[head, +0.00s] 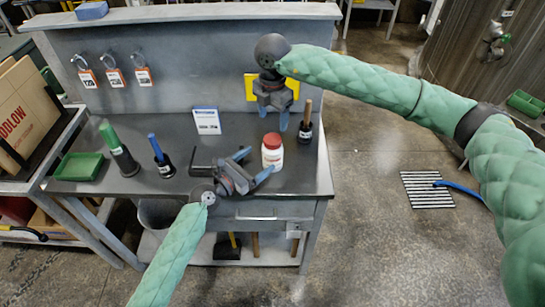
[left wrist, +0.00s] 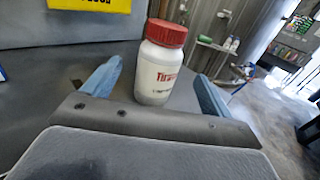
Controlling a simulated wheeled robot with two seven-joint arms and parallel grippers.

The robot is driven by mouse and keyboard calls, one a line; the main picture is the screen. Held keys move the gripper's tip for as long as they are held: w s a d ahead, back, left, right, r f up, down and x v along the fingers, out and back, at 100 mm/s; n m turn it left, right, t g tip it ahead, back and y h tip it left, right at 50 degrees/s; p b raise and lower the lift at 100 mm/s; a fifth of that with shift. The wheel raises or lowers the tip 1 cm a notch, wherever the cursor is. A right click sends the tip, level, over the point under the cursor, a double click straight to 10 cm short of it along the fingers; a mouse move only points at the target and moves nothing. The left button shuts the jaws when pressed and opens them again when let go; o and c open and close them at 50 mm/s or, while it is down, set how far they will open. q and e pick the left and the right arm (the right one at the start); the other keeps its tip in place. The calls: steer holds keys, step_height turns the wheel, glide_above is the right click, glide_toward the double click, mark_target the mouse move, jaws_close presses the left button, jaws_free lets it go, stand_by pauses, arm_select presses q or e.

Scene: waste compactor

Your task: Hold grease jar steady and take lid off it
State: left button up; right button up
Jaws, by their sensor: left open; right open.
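The grease jar (head: 272,157) is a white jar with red print, standing upright on the grey workbench near its right end. Its red lid (head: 272,140) is on top. In the left wrist view the jar (left wrist: 158,72) and lid (left wrist: 166,33) show between my left gripper's blue fingers. My left gripper (head: 255,166) is open, low in front of the jar; I cannot tell whether a finger touches it. My right gripper (head: 273,118) is open and empty, pointing down above and behind the jar, its fingers apart from the lid.
A wooden-handled tool (head: 305,128) stands close right of the jar. A white card (head: 206,121), a blue-handled tool (head: 160,150), a green-handled tool (head: 119,152) and a green tray (head: 79,166) are to the left. The bench's right edge is near the jar.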

mark_target(266, 154)
arm_select(q)
steer(key=shift+x, duration=3.8)
steer(key=shift+c, duration=0.3)
jaws_close()
arm_select(e)
steer(key=shift+a, duration=0.1)
steer(key=shift+f, duration=0.15)
steer(key=shift+f, duration=3.85)
arm_select(q)
steer(key=shift+f, duration=0.1)
arm_select(e)
steer(key=shift+c, duration=0.5)
